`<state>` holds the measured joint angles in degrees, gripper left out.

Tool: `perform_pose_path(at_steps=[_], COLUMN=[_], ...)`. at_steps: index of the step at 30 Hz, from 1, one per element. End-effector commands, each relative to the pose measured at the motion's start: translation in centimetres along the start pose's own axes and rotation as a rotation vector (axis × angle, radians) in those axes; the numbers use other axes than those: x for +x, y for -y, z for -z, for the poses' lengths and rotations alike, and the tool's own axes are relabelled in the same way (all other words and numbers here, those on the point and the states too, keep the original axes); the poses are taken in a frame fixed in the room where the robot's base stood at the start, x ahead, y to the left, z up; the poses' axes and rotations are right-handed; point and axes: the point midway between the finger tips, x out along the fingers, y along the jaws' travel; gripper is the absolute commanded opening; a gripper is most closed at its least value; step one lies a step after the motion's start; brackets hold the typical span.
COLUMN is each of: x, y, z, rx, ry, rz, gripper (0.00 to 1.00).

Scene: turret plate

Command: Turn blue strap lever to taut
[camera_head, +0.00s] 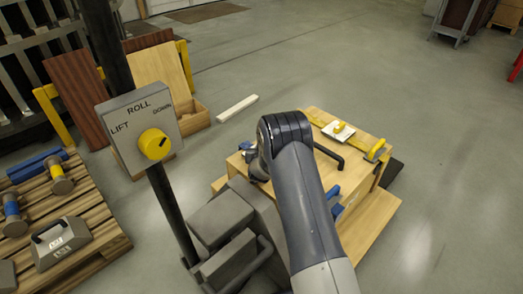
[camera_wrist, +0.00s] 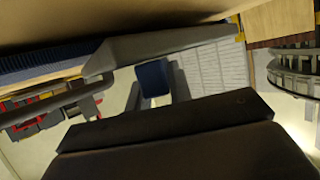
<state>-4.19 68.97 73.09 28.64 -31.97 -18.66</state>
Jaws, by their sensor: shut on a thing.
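The blue strap lever shows in the wrist view as a small blue block (camera_wrist: 152,78) between the two dark fingers of my gripper (camera_wrist: 155,88). My gripper is shut on it. In the head view a bit of blue (camera_head: 247,147) shows at the left side of the wooden crate (camera_head: 315,118), close to the end of my arm; my arm hides most of that side. Ribbed blue webbing (camera_wrist: 45,62) runs at the upper left of the wrist view. I cannot tell the lever's exact angle.
On the crate top are a yellow strap handle (camera_head: 376,150), a white plate with a yellow knob (camera_head: 339,129) and a black bar. A control box with a yellow dial (camera_head: 154,143) stands left. A pallet (camera_head: 95,225) holds weights.

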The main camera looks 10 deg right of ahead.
Motion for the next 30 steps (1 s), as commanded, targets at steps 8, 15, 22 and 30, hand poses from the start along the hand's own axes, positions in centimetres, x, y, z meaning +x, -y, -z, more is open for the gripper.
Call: perform_pose_path(at_steps=[8,15,22,30], x=[-0.10,-0.07,-0.01,0.04], y=[0.14,0.10,0.02,0.00], z=[0.27,0.20,0.12,0.11], rx=[0.049,0.081,0.097,0.102], ry=[0.001,0.000,0.000,-0.002], rz=[-0.119,-0.194,-0.233,-0.243], gripper=[0.00,0.00,0.00,0.00])
